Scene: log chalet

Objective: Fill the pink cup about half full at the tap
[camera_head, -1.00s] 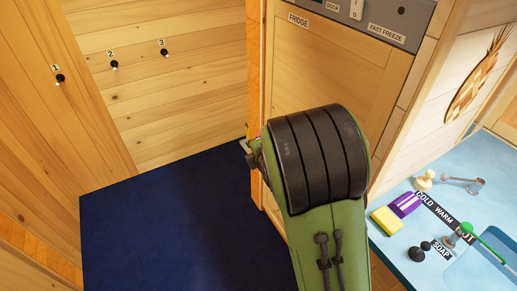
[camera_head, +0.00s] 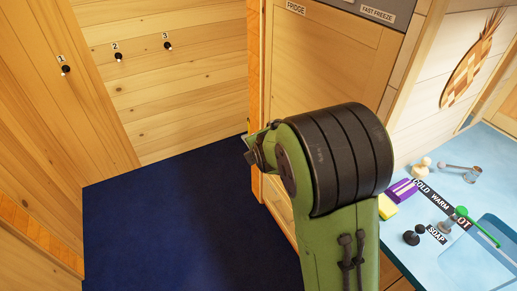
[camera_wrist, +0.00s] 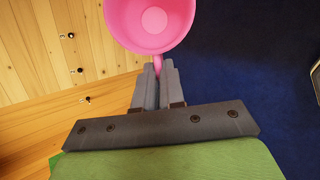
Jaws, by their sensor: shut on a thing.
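The pink cup (camera_wrist: 150,22) is at the top of the wrist view, its round form cut by the frame edge. A paler disc shows in its middle; I see no water in it. My gripper (camera_wrist: 158,72) is shut on the cup's thin handle, just below the cup. In the head view my arm hides the cup. A grey metal spout-like fitting, perhaps the tap (camera_head: 470,174), stands on the light blue counter at the right. Labels for cold, warm and hot (camera_head: 440,203) run along the counter, and a blue basin (camera_head: 478,265) lies below them.
A yellow sponge (camera_head: 388,207), a purple packet (camera_head: 401,191), dark knobs by the soap label (camera_head: 437,234) and a green-handled item (camera_head: 480,230) crowd the counter. The wooden fridge front (camera_head: 330,60) stands beside it. The dark blue floor (camera_head: 180,220) is clear.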

